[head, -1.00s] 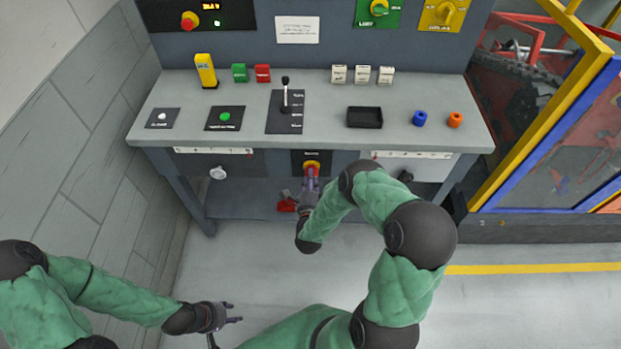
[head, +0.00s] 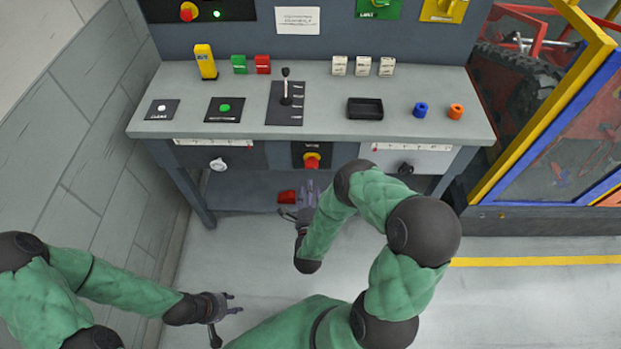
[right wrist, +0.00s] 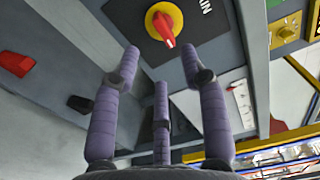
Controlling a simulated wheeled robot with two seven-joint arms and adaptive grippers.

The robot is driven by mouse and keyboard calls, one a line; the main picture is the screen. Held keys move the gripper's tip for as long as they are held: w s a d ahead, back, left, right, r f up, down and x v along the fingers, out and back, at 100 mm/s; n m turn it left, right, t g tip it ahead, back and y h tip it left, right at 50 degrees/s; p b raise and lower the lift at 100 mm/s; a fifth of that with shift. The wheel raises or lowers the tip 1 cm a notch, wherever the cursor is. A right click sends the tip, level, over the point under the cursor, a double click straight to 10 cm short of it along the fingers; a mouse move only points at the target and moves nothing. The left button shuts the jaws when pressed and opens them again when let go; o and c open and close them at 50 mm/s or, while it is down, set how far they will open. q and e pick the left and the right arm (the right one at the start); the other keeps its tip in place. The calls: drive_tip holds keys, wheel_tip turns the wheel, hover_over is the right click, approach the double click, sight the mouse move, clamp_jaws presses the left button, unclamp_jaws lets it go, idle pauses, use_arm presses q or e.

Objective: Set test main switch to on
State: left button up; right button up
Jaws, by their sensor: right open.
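The main switch, a red handle on a round yellow plate, sits on a dark panel in the bench's front edge (head: 312,161). In the right wrist view its handle (right wrist: 166,28) points down and slightly right in the picture, beside white lettering that is partly cut off. My right gripper (head: 306,190) is just below and in front of the switch. In the right wrist view its fingers (right wrist: 160,75) are spread and empty, with the handle beyond them and apart from them. My left gripper (head: 234,302) is open and empty, low at the left, far from the bench.
The grey bench top (head: 240,85) carries a black lever (head: 286,88), a green button (head: 224,107), a black tray (head: 365,108) and blue and orange rings. A red item (head: 287,197) lies under the bench. A yellow-and-blue fence (head: 540,105) stands at the right.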

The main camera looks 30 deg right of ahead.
drive_tip(key=shift+v, duration=1.8)
drive_tip(key=w+a+f+n+g+y, duration=0.2)
drive_tip(key=a+f+n+g+y, duration=0.4)
drive_tip(key=a+f+n+y, duration=0.35)
drive_tip(key=s+a+n+g+y, duration=0.1)
drive_tip(key=s+a+n+g, duration=0.1)
drive_tip(key=s+n+g, duration=0.1)
drive_tip(key=s+a+n+g+y, duration=0.1)
drive_tip(key=s+a+n+g, duration=0.1)
drive_tip(key=s+n, duration=0.3)
drive_tip(key=s+a+n+g+y+p, duration=0.1)
drive_tip(key=s+n+g, duration=0.3)
drive_tip(key=s, duration=0.4)
drive_tip(key=shift+s+a+y, duration=0.15)
drive_tip(key=shift+a+y, duration=0.2)
drive_tip(key=shift+a, duration=0.55)
drive_tip(key=shift+c, duration=0.3)
